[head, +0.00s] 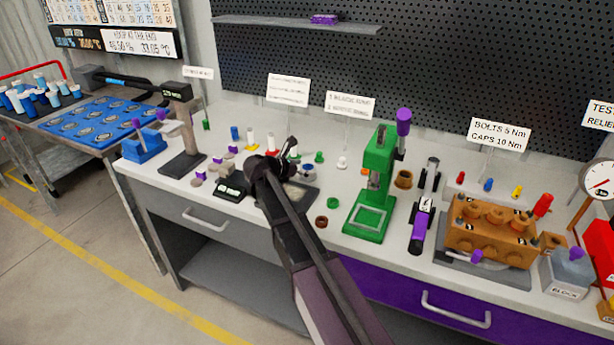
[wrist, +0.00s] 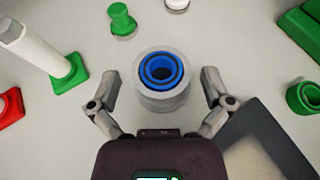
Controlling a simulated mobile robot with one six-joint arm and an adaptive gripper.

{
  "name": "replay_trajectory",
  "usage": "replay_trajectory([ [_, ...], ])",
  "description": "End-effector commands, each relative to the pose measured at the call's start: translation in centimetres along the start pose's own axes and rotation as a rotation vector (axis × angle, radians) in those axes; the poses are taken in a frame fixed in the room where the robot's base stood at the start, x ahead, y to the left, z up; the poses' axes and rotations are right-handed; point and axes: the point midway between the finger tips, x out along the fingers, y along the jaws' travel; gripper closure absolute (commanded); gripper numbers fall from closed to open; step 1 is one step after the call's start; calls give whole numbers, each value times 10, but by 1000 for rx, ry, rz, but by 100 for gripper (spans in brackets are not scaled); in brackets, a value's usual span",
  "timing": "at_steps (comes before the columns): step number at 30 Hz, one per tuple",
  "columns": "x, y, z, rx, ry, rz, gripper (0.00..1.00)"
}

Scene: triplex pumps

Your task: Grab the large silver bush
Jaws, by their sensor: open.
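A large silver-grey bush (wrist: 148,104) with blue rings inside its bore stands upright on the bench in the wrist view. My gripper (wrist: 160,76) is open, with one finger to the left of the bush and one to the right. Gaps show between the fingers and the bush, so it is not held. In the head view my gripper (head: 291,158) is low over the middle of the bench. A grey round piece (head: 308,176) just right of it appears to be the same bush, partly hidden by my arm.
A small green plug (wrist: 121,20) and a white post on a green base (wrist: 70,75) stand nearby. A green ring (wrist: 303,98) and a dark-edged plate (wrist: 262,150) lie to the right. A green press (head: 376,185) stands right of my gripper.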

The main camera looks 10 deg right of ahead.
Motion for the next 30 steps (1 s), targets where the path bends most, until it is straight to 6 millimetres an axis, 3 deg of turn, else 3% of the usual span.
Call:
replay_trajectory([
  [13, 0, 0, 0, 0, 0, 0, 0],
  [22, 0, 0, 0, 0, 0, 0, 89],
  [30, 0, 0, 0, 0, 0, 0, 93],
])
